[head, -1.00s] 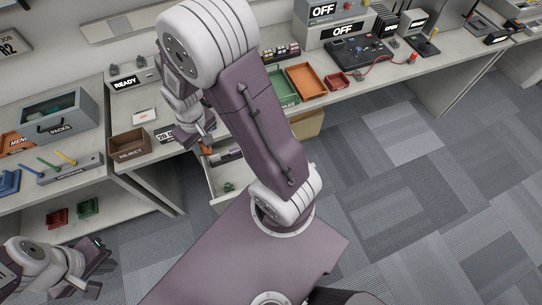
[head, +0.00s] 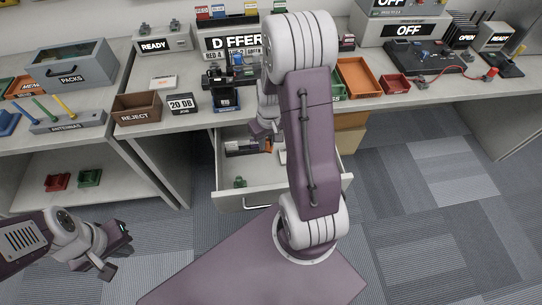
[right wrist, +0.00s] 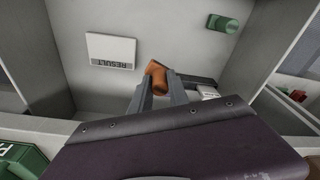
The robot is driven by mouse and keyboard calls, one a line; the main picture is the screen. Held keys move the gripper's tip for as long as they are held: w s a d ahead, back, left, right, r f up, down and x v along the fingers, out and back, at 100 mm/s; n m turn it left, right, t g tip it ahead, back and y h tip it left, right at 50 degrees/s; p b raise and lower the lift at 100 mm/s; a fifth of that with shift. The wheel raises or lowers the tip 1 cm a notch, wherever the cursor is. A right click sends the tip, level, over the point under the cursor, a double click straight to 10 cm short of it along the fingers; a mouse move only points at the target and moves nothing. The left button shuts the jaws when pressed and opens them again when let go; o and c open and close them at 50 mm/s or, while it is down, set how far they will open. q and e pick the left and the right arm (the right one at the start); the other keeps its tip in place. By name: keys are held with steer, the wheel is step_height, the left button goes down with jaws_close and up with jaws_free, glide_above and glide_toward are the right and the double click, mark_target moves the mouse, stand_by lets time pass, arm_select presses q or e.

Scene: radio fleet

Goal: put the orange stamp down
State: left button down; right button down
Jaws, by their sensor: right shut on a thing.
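The orange stamp (right wrist: 158,76) is between the fingertips of my right gripper (right wrist: 162,92) in the right wrist view. That gripper is shut on it. I cannot tell whether the stamp touches the drawer floor. My left gripper (head: 116,250) is open and empty at the lower left, away from the desk.
The drawer holds a white RESULT card (right wrist: 110,50), a green piece (right wrist: 223,23) and a dark labelled box (head: 246,147). Bare floor shows between them. A REJECT bin (head: 138,109), a 20 08 date block (head: 182,103) and an orange tray (head: 358,77) stand on the desk above.

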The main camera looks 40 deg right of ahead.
step_height(320, 180, down, 4)
steer(key=shift+w+b, duration=0.1)
steer(key=shift+b, duration=0.25)
step_height(320, 180, down, 4)
steer(key=shift+r+b, duration=0.1)
steer(key=shift+b, duration=0.65)
steer(key=shift+r, duration=0.1)
steer(key=shift+f, duration=0.2)
steer(key=c, duration=1.3)
jaws_free()
steer(key=shift+o, duration=0.2)
steer(key=shift+r, duration=0.15)
